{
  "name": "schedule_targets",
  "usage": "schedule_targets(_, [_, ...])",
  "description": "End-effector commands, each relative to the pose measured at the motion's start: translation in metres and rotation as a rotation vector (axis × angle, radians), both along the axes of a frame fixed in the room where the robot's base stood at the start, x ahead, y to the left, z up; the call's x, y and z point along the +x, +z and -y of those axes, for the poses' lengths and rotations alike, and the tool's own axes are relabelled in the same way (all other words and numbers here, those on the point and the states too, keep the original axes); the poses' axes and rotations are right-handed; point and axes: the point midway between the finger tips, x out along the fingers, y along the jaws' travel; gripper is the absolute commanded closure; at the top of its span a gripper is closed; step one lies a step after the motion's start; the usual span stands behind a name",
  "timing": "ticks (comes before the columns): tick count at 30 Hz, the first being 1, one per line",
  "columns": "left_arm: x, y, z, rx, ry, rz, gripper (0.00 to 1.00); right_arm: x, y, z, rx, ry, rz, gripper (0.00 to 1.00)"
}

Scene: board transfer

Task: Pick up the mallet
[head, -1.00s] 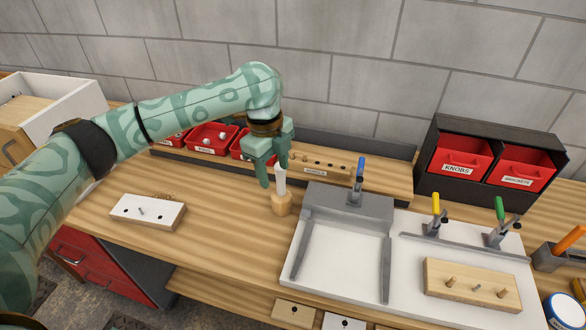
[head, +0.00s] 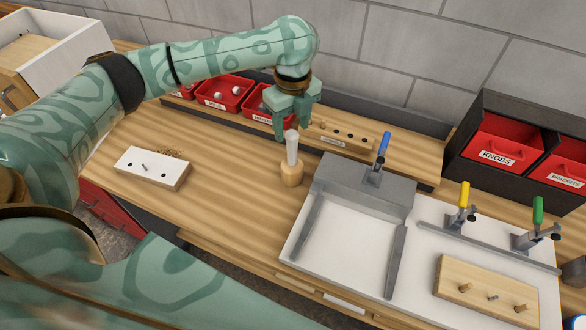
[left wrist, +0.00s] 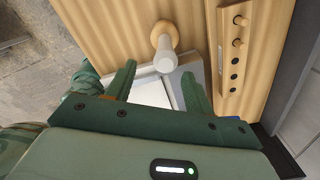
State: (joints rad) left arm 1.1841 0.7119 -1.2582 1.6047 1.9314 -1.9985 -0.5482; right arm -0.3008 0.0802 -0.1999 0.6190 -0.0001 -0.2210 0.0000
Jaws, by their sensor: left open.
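The mallet (head: 291,171) stands upright on its light wooden head on the bench, left of the grey-edged fixture, its pale handle pointing up. My left gripper (head: 291,128) is open and empty, with its fingers close to the handle's top end. In the left wrist view the mallet (left wrist: 164,47) shows just beyond the gap between the open fingers (left wrist: 159,72), its handle end towards me. I cannot tell how far the handle is from the fingers. My right gripper is not in view.
A white fixture tray (head: 350,240) with clamps lies to the right. A drilled white block (head: 152,168) lies to the left. Red bins (head: 223,94) and a holed wooden rail (head: 342,134) stand behind. The bench between block and mallet is clear.

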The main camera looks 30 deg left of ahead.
Motion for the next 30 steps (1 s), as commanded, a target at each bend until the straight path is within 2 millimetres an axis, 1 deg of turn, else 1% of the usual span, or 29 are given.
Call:
schedule_targets(5, [0.003, -0.013, -0.001, 0.000, 0.001, 0.000, 0.47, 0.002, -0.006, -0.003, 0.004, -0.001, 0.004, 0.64])
schedule_targets(9, [0.010, -0.038, -0.004, 0.001, 0.002, -0.003, 0.47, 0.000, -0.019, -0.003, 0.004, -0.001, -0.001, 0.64])
schedule_targets(12, [0.009, -0.052, -0.004, 0.000, 0.000, -0.001, 0.47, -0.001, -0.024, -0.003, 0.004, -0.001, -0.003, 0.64])
schedule_targets(14, [0.009, -0.055, -0.004, 0.001, -0.001, 0.000, 0.47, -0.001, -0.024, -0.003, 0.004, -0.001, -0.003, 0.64])
schedule_targets(19, [0.009, -0.053, -0.004, 0.002, -0.001, 0.003, 0.47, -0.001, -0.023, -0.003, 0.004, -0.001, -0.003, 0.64])
schedule_targets(20, [0.009, -0.053, -0.004, 0.002, -0.001, 0.003, 0.50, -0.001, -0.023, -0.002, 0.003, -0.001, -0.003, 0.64])
schedule_targets(21, [0.009, -0.053, -0.004, 0.002, -0.001, 0.003, 0.61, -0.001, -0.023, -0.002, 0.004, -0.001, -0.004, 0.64])
schedule_targets(23, [0.009, -0.053, -0.004, 0.001, -0.001, 0.002, 0.78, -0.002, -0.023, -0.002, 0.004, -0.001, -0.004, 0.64])
schedule_targets(24, [0.009, -0.053, -0.004, 0.002, -0.001, 0.002, 0.89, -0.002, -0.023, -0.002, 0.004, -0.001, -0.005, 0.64])
schedule_targets(25, [0.009, -0.053, -0.004, 0.001, -0.001, 0.002, 0.97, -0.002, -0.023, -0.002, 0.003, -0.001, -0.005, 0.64])
schedule_targets(26, [0.009, -0.053, -0.004, 0.002, -0.001, 0.002, 1.00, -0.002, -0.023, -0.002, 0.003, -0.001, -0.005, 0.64])
schedule_targets(30, [0.010, -0.053, -0.004, 0.001, -0.001, 0.004, 1.00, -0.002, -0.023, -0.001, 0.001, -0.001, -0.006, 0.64])
